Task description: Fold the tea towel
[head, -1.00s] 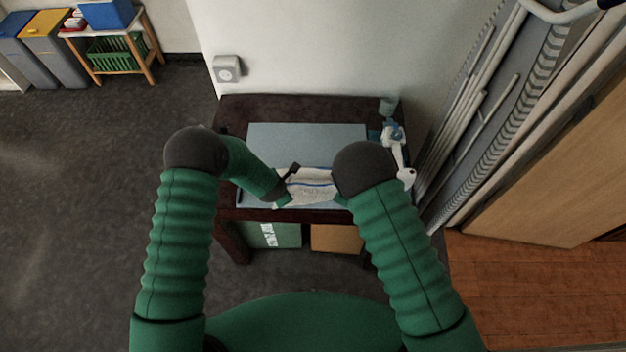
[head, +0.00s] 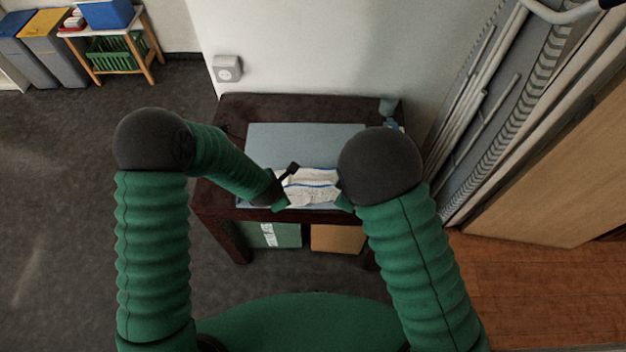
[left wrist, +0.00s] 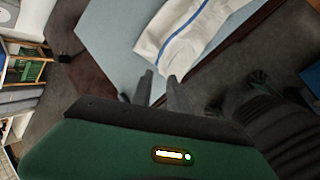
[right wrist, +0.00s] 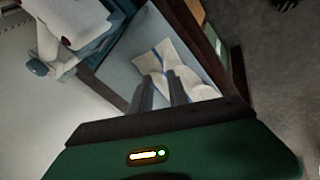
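The tea towel (head: 312,188) is white with a blue stripe and lies near the front of a pale blue-grey mat (head: 300,138). It looks creased; its right end is hidden by my right arm in the head view. In the left wrist view the towel (left wrist: 188,28) lies just beyond my left gripper (left wrist: 159,78), whose fingers are apart and empty. In the right wrist view the towel (right wrist: 168,66) is bunched just past my right gripper (right wrist: 161,84), whose fingers are also apart. I cannot tell whether either fingertip touches the cloth.
The mat covers much of a dark wooden table (head: 235,104) against a wall. A white object with a red part (right wrist: 62,28) stands by the mat's edge in the right wrist view. A green box (head: 278,235) and an orange-brown box (head: 336,238) sit below. The mat's back is clear.

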